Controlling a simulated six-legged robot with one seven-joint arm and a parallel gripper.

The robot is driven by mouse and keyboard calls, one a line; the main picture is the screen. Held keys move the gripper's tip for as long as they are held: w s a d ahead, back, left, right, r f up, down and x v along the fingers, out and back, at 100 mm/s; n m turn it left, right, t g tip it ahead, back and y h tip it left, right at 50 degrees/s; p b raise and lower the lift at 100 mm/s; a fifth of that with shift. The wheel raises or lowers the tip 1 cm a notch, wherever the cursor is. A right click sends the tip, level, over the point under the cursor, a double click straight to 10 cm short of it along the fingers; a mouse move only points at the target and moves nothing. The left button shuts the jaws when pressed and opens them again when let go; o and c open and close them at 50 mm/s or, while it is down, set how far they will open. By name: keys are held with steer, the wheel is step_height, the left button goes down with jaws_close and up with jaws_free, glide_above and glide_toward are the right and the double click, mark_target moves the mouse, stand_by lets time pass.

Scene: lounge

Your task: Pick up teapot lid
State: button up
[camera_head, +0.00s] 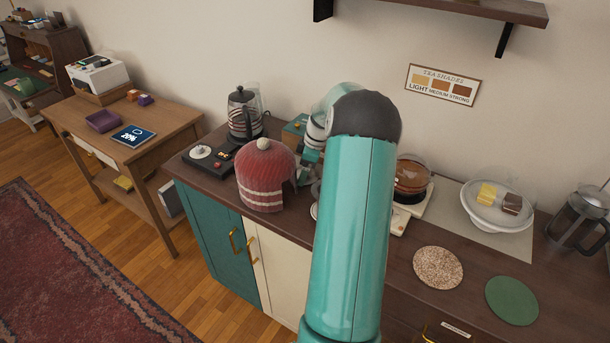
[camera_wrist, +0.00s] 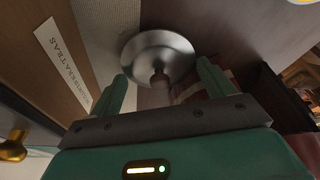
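The knob is near the line between the fingertips; contact is not visible. In the head view my teal arm hides most of the area around the lid, and only a little of my gripper shows behind the red tea cosy. I cannot make out the teapot itself.
A red striped tea cosy (camera_head: 262,180) stands close left of my arm, near an electric kettle (camera_head: 243,118). Right are a glass vessel (camera_head: 410,175), a white bowl (camera_head: 490,220), a French press (camera_head: 580,218), a cork coaster (camera_head: 438,267) and a green coaster (camera_head: 512,300). A shelf (camera_head: 480,10) hangs above.

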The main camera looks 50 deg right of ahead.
steer(key=shift+c, duration=1.2)
steer(key=shift+s+r, duration=0.1)
steer(key=shift+r, duration=0.05)
